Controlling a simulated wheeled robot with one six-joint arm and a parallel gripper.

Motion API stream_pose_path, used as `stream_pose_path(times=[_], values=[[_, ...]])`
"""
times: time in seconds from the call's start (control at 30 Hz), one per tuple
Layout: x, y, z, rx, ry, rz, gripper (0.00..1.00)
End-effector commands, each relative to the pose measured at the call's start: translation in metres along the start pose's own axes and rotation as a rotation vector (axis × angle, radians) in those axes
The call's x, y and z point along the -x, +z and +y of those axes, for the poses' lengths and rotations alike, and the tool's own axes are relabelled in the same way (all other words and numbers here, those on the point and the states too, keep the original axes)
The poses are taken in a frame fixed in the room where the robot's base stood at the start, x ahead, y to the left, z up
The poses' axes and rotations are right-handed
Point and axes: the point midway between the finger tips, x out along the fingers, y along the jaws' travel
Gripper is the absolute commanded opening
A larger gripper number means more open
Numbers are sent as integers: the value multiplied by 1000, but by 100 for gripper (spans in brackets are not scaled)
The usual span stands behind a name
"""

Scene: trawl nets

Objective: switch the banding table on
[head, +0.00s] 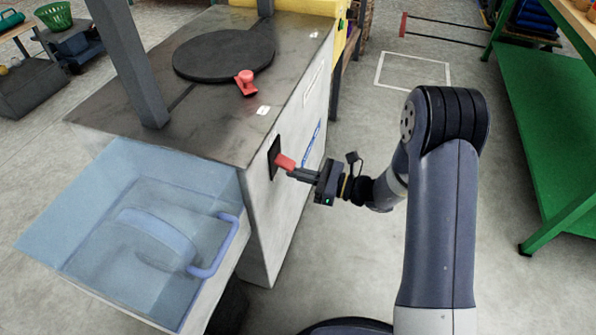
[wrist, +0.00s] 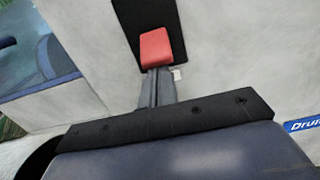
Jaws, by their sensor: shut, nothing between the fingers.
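The banding table (head: 120,97) is a grey cabinet with a dark metal top and a black round turntable disc (head: 224,56) on it. On its side panel is a black plate (head: 273,158) with a red lever (head: 285,162), which stands out from the panel. The red lever (wrist: 155,48) also shows in the wrist view, in front of the black plate (wrist: 176,20). My gripper (head: 296,173) is shut and empty, its fingertips at the outer end of the lever. In the wrist view the fingertips (wrist: 156,72) meet the lever's lower end; whether they touch is unclear.
A red knob (head: 245,82) sits on the tabletop beside the disc. A clear blue bin with a blue handle (head: 215,250) is at the table's near left. A green-shelved bench (head: 550,140) stands at the right. Floor between is clear.

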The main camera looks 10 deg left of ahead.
Motion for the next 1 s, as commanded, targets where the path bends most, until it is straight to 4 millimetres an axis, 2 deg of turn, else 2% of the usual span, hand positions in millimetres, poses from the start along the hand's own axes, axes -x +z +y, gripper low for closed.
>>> stream_pose_path(times=[0.47, 1.0], values=[[4, 14, 0, 2, -1, 128, 0], [8, 47, 0, 5, 2, 577, 0]])
